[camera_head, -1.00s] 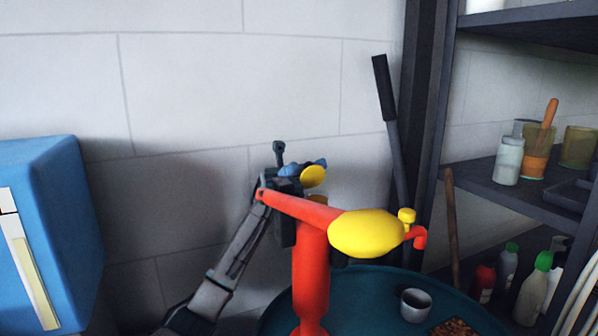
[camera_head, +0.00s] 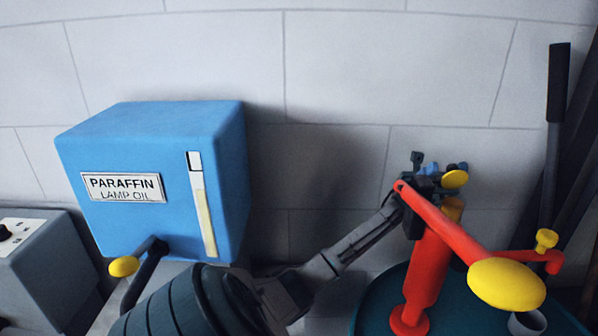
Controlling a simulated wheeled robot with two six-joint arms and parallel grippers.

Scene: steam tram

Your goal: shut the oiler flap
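A red pump-like device (camera_head: 427,268) stands upright on a teal round top (camera_head: 375,302). Its red lever slopes down to the right and ends in a big yellow grip (camera_head: 507,284). A yellow disc (camera_head: 455,179) shows at the head of the device. I cannot tell which part is the oiler flap. My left gripper (camera_head: 432,184) is at the head of the device, beside the yellow disc and partly behind the red lever. Small blue parts show there too. Its fingers are too small and covered to tell open from shut. My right gripper is not in view.
A blue paraffin lamp oil tank (camera_head: 150,180) stands at the left, with a yellow-knobbed black lever (camera_head: 124,266) below it. A grey box (camera_head: 40,270) is at the far left. A black-handled bar (camera_head: 558,85) leans at the right. A metal cup (camera_head: 526,322) stands near the yellow grip.

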